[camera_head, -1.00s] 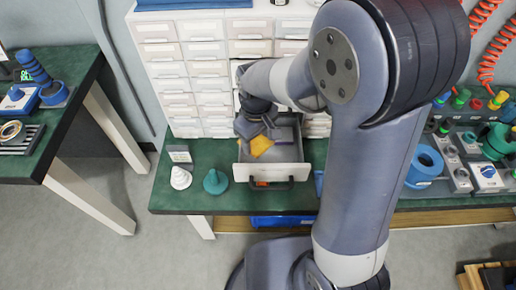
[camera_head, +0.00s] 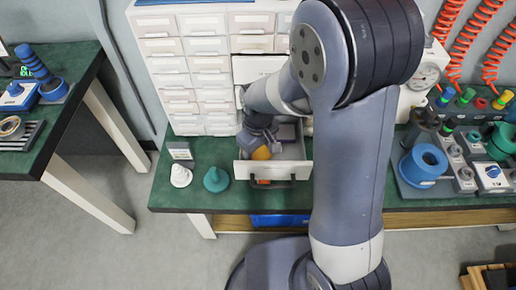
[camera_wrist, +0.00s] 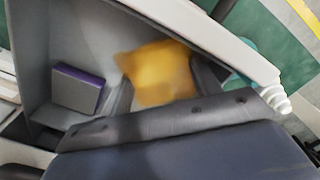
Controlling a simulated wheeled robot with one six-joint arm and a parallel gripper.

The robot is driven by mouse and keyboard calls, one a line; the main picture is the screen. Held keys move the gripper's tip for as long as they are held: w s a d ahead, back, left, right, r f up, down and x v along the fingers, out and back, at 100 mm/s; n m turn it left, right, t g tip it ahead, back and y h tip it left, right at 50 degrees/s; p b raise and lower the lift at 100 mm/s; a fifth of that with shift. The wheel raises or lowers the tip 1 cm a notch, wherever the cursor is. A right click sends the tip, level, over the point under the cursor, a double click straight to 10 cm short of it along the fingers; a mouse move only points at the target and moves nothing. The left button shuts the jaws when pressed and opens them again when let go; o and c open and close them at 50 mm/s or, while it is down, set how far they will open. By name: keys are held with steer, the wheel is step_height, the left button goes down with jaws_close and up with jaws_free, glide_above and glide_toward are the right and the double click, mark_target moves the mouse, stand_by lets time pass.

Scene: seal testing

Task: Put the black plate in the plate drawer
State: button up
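My gripper (camera_head: 260,143) points down into an open drawer (camera_head: 272,171) of the white cabinet. A yellow-orange piece (camera_head: 262,153) is at its fingertips, over or in the drawer. In the wrist view this piece (camera_wrist: 158,72) is blurred, with dark finger parts on either side of it; I cannot tell whether they grip it. I cannot make out a black plate in any view. A box with a purple top (camera_wrist: 78,88) lies in the drawer beside the gripper. My arm hides part of the cabinet and the drawer's right side.
A teal cone-shaped piece (camera_head: 216,180) and a white ribbed piece (camera_head: 181,176) stand on the green bench left of the drawer. A blue ring-shaped piece (camera_head: 423,166) and several coloured fittings stand at the right. Another bench (camera_head: 62,120) is at the far left.

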mark_target(258, 153)
step_height(258, 153, up, 12)
steer(key=shift+r+p, duration=0.2)
steer(key=shift+p, duration=1)
steer(key=shift+c, duration=0.3)
stand_by(0.4)
